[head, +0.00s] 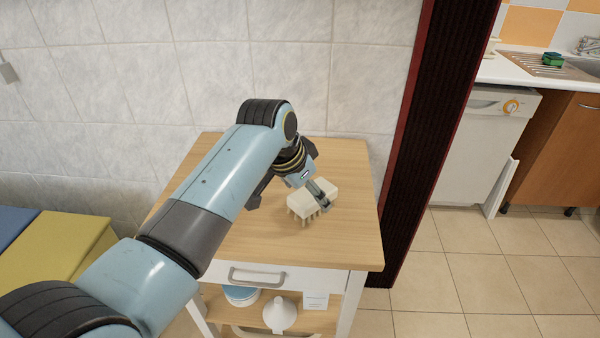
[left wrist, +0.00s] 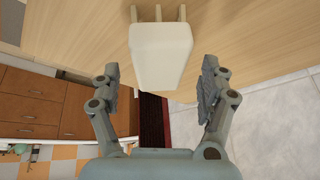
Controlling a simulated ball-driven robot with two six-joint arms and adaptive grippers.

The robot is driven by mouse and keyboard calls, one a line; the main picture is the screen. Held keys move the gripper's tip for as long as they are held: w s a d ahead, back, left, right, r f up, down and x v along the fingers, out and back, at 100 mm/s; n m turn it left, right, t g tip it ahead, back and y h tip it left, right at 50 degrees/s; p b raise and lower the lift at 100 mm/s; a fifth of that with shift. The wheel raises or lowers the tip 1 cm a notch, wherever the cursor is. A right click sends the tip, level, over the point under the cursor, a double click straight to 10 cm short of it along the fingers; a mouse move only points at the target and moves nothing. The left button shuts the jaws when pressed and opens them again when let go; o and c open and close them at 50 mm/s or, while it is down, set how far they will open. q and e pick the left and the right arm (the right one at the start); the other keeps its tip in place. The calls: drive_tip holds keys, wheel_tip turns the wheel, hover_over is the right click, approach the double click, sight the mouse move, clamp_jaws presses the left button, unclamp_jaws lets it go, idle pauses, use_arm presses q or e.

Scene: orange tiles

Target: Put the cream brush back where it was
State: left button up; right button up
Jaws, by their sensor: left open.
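The cream brush (head: 312,198) sits on the wooden top of a small cabinet (head: 352,240), its bristles pointing down. In the left wrist view the brush (left wrist: 163,55) shows as a cream block with bristle tufts at the top edge. My left gripper (head: 290,200) is open at the brush, and its arm hides part of the cabinet top. In the left wrist view, the left gripper's two fingers (left wrist: 160,88) are spread to either side of the brush, with gaps between them and it. My right gripper is not in view.
A shelf under the top holds a white funnel-like thing (head: 281,315) and a blue-white bowl (head: 241,295). A tiled wall (head: 200,80) stands behind, and a dark red-edged post (head: 425,140) rises to the right. The cabinet top around the brush is clear.

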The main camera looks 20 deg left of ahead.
use_arm(q)
drive_tip(key=v, duration=0.8)
drive_tip(key=shift+s+r, duration=0.15)
drive_tip(key=shift+r, duration=0.25)
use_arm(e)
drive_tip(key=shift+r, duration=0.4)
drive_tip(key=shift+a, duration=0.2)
